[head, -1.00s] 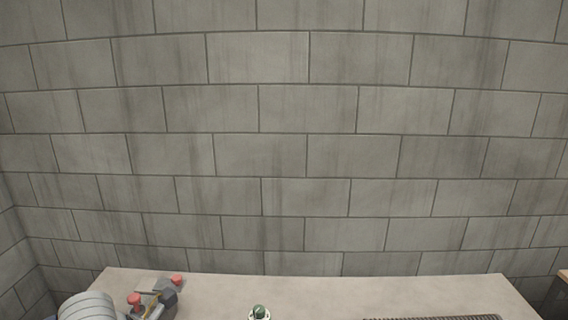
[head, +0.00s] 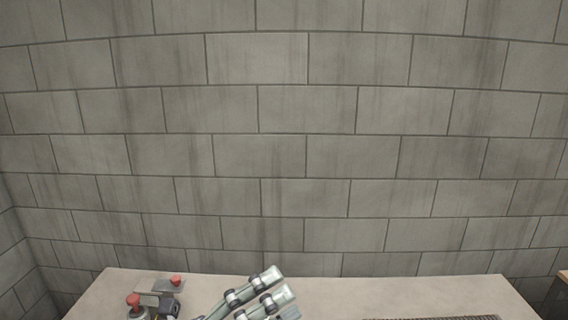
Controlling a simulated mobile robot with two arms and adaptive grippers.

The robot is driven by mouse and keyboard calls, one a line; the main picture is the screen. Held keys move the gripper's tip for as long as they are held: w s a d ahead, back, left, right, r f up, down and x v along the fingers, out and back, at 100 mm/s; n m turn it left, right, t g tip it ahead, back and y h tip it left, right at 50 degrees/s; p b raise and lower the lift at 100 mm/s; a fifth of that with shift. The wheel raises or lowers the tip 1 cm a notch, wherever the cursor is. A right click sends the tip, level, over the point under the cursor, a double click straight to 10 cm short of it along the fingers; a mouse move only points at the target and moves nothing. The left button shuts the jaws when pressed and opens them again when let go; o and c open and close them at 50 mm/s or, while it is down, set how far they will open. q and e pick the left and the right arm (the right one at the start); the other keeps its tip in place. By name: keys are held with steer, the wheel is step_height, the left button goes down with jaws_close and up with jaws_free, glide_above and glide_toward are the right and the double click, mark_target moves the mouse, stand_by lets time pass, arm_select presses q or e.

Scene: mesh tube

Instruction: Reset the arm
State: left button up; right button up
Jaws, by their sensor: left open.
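My left gripper (head: 279,284) shows at the bottom centre of the head view, over the table. Its two pale grey fingers with dark joints point up and to the right, apart, with nothing seen between them. A dark mesh piece (head: 445,318), likely the mesh tube, lies at the bottom right, mostly cut off by the frame edge. My left gripper is to its left and apart from it. My right gripper is not in view.
The pale table (head: 370,290) runs along a grey block wall. Two red-topped items, a nearer one (head: 134,301) and a farther one (head: 176,281), stand at the left by a grey plate (head: 154,285). The table's back right is clear.

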arm_select(q)
steer(key=w+a+f+n+t+y, duration=0.2)
steer(key=w+a+n+t+y, duration=0.35)
steer(key=n, duration=0.55)
steer(key=w+a+f+n+t+y, duration=0.1)
steer(key=w+a+n+t+y, duration=0.1)
steer(key=a+n+t+y, duration=0.65)
steer(key=s+a+f+n+g+y, duration=0.1)
steer(key=a+f+n+g+y, duration=0.35)
steer(key=f, duration=0.25)
steer(key=a+f+n+g+y, duration=0.3)
steer(key=f+n+g, duration=0.15)
steer(key=f, duration=0.35)
steer(key=s+d+f+n+g+h, duration=0.2)
steer(key=s+f+n+g, duration=0.3)
steer(key=s+f+g, duration=1.1)
steer(key=s+f+t, duration=0.2)
steer(key=s+f, duration=0.2)
steer(key=f, duration=1.2)
steer(key=s+f+t, duration=0.2)
steer(key=s+f, duration=0.2)
steer(key=f, duration=1.2)
steer(key=s+a+f+g, duration=0.1)
steer(key=s+a+f, duration=0.2)
steer(key=s+f, duration=1.1)
steer(key=shift+s+m+g, duration=0.3)
steer(key=shift+s+m, duration=0.15)
steer(key=shift+s, duration=0.45)
